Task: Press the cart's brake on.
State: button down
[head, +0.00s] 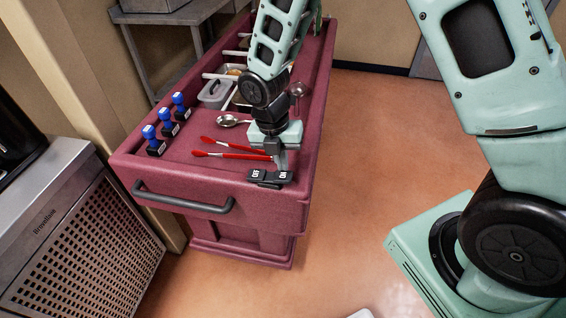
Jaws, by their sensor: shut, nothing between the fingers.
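The maroon cart (165,192) stands in the middle left with its dark push handle (185,203) facing me. A black rocker-like brake switch (269,177) with white lettering sits at the cart's near right corner. The right half seems to read "ON"; the left lettering is hard to read. My gripper (279,168) is shut and empty, pointing down just over the switch. Its tip is at or very near the switch's right half; I cannot tell whether it touches. Which half is lower is too small to tell.
Red-handled tongs (232,154) and a ladle (230,121) lie on the cart top beside my gripper. Several blue-topped stamps (151,139) stand along its left edge. A grey container (215,94) is farther back. A steel appliance (85,240) is at left; open floor lies right.

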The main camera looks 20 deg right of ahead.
aim_at(290, 176)
jog(key=shift+s+d+f, duration=0.1)
jog(key=shift+d+f, duration=0.05)
jog(key=shift+f, duration=0.85)
jog(key=shift+s+d+f+t+y, duration=0.3)
jog(key=shift+d+f+t+y, duration=0.1)
jog(key=shift+y, duration=0.1)
jog(key=shift+s+d+f, duration=0.2)
jog(key=shift+f, duration=0.15)
